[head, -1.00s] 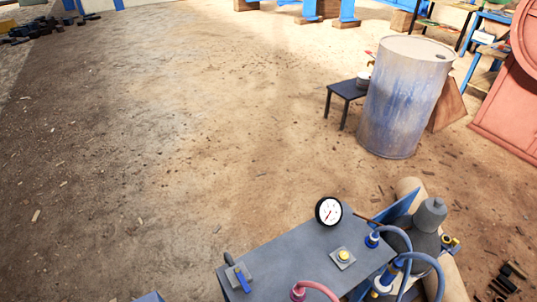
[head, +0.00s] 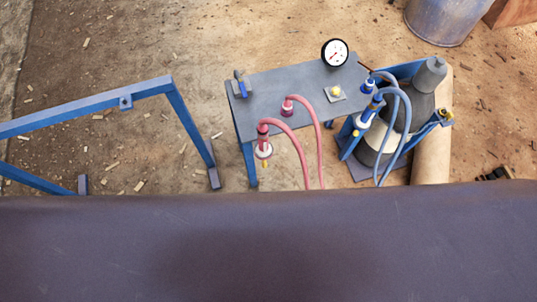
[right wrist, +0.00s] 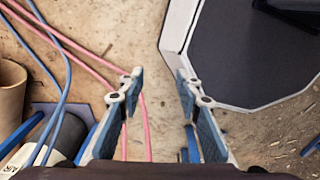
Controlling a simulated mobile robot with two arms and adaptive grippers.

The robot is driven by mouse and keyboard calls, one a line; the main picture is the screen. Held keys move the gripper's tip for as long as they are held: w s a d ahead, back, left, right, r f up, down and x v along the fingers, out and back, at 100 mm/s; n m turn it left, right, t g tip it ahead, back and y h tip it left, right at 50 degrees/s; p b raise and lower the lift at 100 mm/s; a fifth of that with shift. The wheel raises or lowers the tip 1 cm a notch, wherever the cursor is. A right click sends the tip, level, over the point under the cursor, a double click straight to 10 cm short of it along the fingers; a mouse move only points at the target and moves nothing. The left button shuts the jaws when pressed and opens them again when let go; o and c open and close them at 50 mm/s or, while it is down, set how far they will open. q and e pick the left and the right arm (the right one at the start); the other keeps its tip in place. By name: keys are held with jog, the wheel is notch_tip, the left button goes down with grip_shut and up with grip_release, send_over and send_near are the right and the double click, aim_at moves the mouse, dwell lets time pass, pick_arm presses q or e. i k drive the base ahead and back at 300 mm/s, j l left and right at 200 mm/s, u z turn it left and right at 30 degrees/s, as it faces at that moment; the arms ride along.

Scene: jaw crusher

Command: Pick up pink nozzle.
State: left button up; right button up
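The pink nozzle (head: 263,142) hangs at the front edge of a grey table in the head view. It has a pink-red body, a white collar and a yellow tip, and a pink hose curves from its top. Pink hose (right wrist: 143,125) also shows in the right wrist view, behind and left of the fingers; the nozzle itself cannot be made out there. My right gripper (right wrist: 159,84) is open, with nothing seen between its fingers. My left gripper is in neither view.
The grey table (head: 290,92) carries a gauge (head: 335,52), a blue-handled valve (head: 240,85) and a pink hose fitting (head: 288,106). Blue hoses (head: 401,112) and a grey cylinder (head: 420,100) stand right of it. A blue frame (head: 140,88) stands left. A dark foreground blocks the lower head view.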

aim_at(263, 149)
jog(key=z, duration=4.1)
jog(key=u, duration=1.35)
jog(key=l+u, duration=0.2)
jog(key=u, duration=0.2)
jog(key=k+l+u, duration=0.15)
jog(key=u, duration=0.25)
jog(key=k+l+u, duration=0.1)
jog(key=u, duration=0.3)
jog(key=k+l+u, duration=0.15)
jog(key=u, duration=0.25)
jog(key=k+l, duration=0.15)
